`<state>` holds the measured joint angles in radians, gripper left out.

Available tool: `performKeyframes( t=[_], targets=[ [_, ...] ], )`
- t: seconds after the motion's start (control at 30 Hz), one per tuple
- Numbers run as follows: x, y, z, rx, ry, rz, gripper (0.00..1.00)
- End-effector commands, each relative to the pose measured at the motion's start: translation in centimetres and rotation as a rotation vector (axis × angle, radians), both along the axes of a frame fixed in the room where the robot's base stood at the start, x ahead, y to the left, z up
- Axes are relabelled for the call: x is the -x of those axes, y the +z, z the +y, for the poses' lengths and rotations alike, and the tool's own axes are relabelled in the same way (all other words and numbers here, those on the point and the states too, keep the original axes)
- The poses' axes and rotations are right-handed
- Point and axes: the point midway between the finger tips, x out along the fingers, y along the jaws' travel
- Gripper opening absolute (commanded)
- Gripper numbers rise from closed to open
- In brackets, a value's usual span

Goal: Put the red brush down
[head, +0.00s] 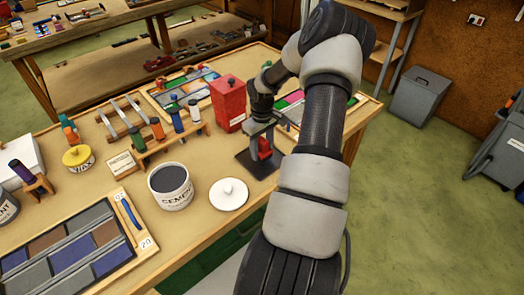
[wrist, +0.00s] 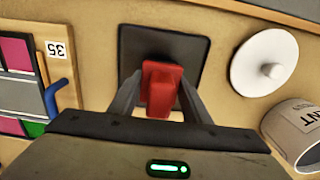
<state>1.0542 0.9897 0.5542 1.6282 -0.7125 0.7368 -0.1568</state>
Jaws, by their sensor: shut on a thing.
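The red brush (wrist: 160,90) is between the two fingers of my gripper (wrist: 157,108) in the wrist view, and the gripper is shut on it. In the head view the red brush (head: 264,147) shows as a small red piece under my wrist. It is over a dark square mat (head: 251,163), which also shows in the wrist view (wrist: 187,48). The brush appears upright. I cannot tell whether its lower end touches the mat.
A red box (head: 228,104) stands close behind my gripper. A white lid (head: 228,194) and an open cement tub (head: 171,186) are to the left. The table's front edge is close.

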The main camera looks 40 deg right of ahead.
Motion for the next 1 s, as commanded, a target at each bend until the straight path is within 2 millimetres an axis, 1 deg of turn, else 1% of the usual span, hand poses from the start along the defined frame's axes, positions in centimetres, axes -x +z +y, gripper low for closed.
performKeyframes(
  t=[0.1, 0.37, 0.53, 0.57, 0.6, 0.67, 1.0],
  targets=[
    [0.0, -1.1, 0.0, 0.002, 0.000, 0.000, 0.26],
    [0.0, -1.3, -0.1, 0.003, 0.000, -0.001, 0.26],
    [0.0, -1.8, -0.1, 0.002, 0.001, -0.001, 0.26],
    [0.0, -1.8, 0.0, 0.002, 0.000, 0.000, 0.45],
    [0.0, -1.7, 0.0, 0.002, 0.000, 0.000, 0.52],
    [0.0, -1.7, 0.0, 0.002, 0.000, 0.000, 0.62],
    [0.0, -1.6, -0.1, 0.001, 0.000, 0.000, 0.62]
  ],
)
